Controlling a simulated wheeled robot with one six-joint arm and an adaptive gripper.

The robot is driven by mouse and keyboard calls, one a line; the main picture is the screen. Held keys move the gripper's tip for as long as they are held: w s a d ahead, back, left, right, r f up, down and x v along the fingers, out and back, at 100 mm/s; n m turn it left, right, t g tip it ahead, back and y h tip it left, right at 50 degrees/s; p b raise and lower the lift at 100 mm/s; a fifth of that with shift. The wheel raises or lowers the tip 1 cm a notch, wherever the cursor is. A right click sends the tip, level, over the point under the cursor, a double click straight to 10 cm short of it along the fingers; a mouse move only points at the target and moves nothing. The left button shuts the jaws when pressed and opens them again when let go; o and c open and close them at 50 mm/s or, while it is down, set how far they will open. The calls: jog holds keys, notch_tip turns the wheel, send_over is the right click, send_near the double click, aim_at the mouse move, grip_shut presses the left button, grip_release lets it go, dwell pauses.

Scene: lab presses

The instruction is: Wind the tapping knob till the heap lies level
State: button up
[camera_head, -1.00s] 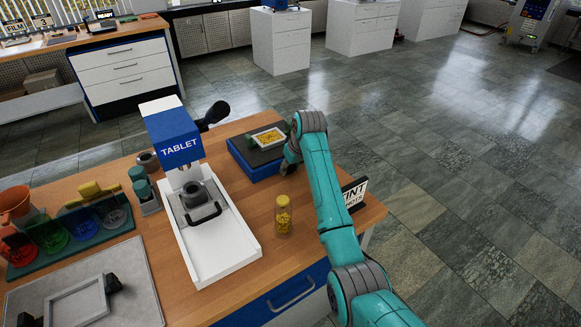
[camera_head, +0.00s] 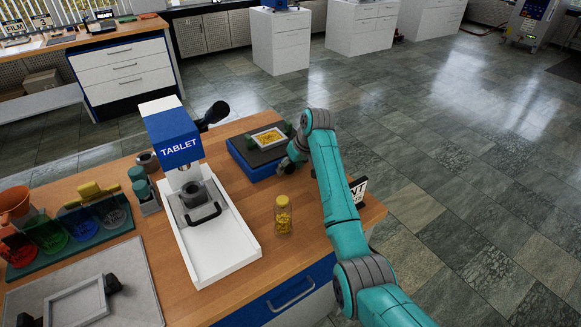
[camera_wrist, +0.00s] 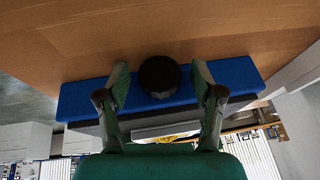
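A blue box with a dark top (camera_head: 240,153) stands at the table's back right; its blue face (camera_wrist: 85,101) shows in the wrist view. A white-rimmed tray (camera_head: 255,134) with a yellow heap (camera_head: 269,138) lies on top. The heap's surface is too small to judge. A round black knob (camera_wrist: 160,76) sticks out from the blue face. My gripper (camera_wrist: 160,70) is open, with one finger on each side of the knob and a visible gap on both sides. In the head view my gripper (camera_head: 284,166) is small and partly hidden at the box's right side.
A jar of yellow pieces (camera_head: 283,218) stands on the table left of my forearm. A press marked TABLET (camera_head: 225,240) is further left. A sign (camera_head: 358,190) is partly hidden behind my arm. Bare wood (camera_wrist: 210,30) lies around the knob side.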

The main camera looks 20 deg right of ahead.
jog(key=shift+r, duration=0.1)
jog(key=v, duration=1.1)
jog(key=shift+s+r, duration=0.2)
jog(key=shift+r, duration=0.15)
jog(key=shift+d, duration=0.1)
jog(key=shift+m+h, duration=0.4)
jog(key=shift+m, duration=0.1)
jog(key=x, duration=1.1)
jog(key=shift+a+f, duration=0.2)
jog(key=shift+a, duration=0.25)
jog(key=c, duration=1.1)
jog(key=shift+d+y, duration=0.1)
jog(key=shift+y, duration=0.7)
